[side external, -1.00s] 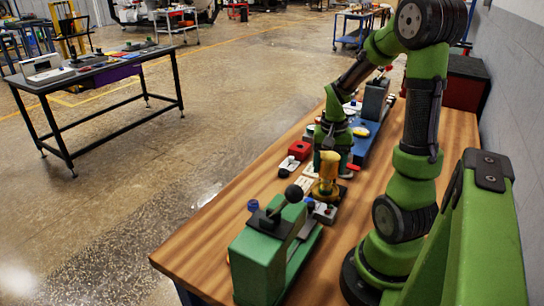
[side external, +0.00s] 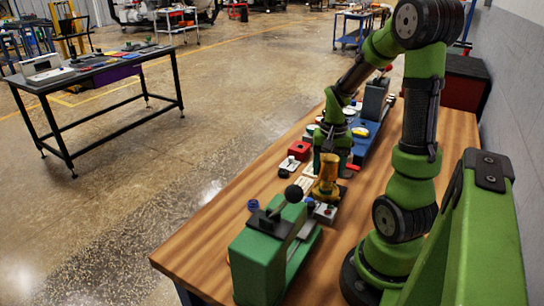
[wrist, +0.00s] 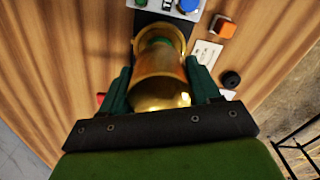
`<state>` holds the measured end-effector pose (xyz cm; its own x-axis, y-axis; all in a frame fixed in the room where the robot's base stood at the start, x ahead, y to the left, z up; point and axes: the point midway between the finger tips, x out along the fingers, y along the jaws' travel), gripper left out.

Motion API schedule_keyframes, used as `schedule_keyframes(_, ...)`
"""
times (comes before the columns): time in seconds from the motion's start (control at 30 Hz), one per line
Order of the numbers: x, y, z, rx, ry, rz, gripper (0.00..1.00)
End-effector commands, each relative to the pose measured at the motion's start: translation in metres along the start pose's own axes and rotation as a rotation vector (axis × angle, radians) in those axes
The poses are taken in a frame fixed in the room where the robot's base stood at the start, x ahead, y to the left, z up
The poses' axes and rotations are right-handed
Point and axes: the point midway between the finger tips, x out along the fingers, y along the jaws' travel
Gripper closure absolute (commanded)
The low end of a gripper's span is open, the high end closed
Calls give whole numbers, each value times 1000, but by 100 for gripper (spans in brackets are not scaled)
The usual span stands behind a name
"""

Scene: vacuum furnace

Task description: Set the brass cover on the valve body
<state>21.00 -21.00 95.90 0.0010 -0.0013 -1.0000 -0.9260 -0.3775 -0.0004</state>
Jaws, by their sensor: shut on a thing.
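The brass cover (wrist: 165,90) is a shiny gold cylinder, held between the two green fingers of my gripper (wrist: 158,72). It also shows in the side external view (side external: 328,168), upright or nearly so, under my wrist. A wider gold rim shows at its far end in the wrist view, with some green inside. In the side external view, a wider gold part (side external: 323,193) is at the bottom. I cannot tell whether this is the cover's own flange or the valve body, nor whether the two touch. The valve body is not clearly seen apart from the cover.
A green vise-like fixture (side external: 265,250) with a black ball lever stands at the near end of the wooden bench. A red block (side external: 299,149) and a blue fixture (side external: 365,138) lie beyond. A black knob (wrist: 231,79) is beside the cover.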

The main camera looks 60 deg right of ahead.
Motion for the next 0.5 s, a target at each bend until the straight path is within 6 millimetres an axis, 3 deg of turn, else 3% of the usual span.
schedule_keyframes(0.5, 16, 0, 0, 0, -2, 0, 76)
